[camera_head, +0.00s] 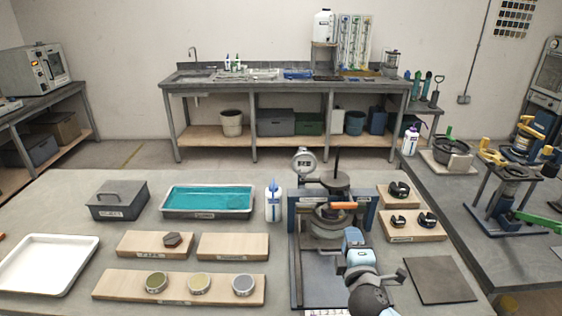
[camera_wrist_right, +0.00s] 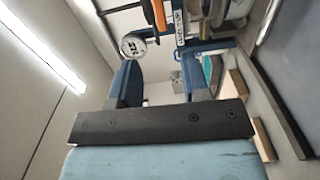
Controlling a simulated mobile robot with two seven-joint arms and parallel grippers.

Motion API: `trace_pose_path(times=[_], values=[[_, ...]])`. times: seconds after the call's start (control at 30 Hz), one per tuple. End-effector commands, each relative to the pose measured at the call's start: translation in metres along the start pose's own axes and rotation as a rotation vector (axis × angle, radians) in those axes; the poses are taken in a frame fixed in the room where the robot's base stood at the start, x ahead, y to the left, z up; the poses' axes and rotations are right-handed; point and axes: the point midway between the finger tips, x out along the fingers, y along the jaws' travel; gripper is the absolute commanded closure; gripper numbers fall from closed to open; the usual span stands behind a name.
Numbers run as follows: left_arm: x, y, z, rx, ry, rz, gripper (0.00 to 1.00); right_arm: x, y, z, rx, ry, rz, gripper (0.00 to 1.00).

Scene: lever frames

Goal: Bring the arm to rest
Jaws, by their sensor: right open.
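My right arm (camera_head: 370,295) comes in from the bottom, right of the middle, in the head view. Its light blue right gripper (camera_head: 351,236) is over the front of a blue-framed device (camera_head: 372,212) with a dial gauge (camera_head: 303,161) and an orange bar (camera_head: 343,205). In the right wrist view, the two blue fingers of the gripper (camera_wrist_right: 163,85) stand apart with nothing held between them. The gauge (camera_wrist_right: 133,45) and the orange bar (camera_wrist_right: 159,14) show beyond the fingers. My left gripper is not in view.
Left of the device stand a white bottle (camera_head: 273,203), a teal-lined tray (camera_head: 208,200), a dark lidded box (camera_head: 118,200), a white tray (camera_head: 45,265) and wooden boards with small parts. Right are boards with black clamps (camera_head: 412,226) and a dark flat plate (camera_head: 440,280).

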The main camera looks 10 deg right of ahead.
Motion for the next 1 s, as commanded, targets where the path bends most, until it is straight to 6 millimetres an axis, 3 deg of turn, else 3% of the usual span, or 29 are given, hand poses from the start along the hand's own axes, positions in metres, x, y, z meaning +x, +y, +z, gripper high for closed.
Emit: trace_pose_path(times=[0.07, 0.17, 0.27, 0.4, 0.5, 0.6, 0.73, 1.0], values=[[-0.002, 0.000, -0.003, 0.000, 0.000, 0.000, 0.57, -0.006, -0.008, -0.001, 0.036, 0.013, -0.031, 0.57], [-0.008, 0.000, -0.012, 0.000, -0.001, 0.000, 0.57, -0.031, -0.037, -0.006, 0.180, 0.051, -0.140, 0.57], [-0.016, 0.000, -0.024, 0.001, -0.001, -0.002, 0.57, -0.076, -0.079, -0.013, 0.431, 0.086, -0.314, 0.57], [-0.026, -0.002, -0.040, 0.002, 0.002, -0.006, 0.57, -0.153, -0.127, -0.022, 0.830, 0.066, -0.559, 0.57], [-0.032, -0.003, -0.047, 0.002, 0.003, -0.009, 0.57, -0.201, -0.146, -0.026, 1.075, 0.012, -0.690, 0.57], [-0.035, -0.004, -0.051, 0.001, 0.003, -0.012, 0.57, -0.234, -0.157, -0.028, 1.245, -0.042, -0.769, 0.57], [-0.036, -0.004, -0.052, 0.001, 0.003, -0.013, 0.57, -0.251, -0.162, -0.028, 1.341, -0.075, -0.807, 0.57], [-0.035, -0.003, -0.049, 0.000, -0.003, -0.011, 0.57, -0.251, -0.164, -0.029, 1.347, -0.076, -0.809, 0.57]])
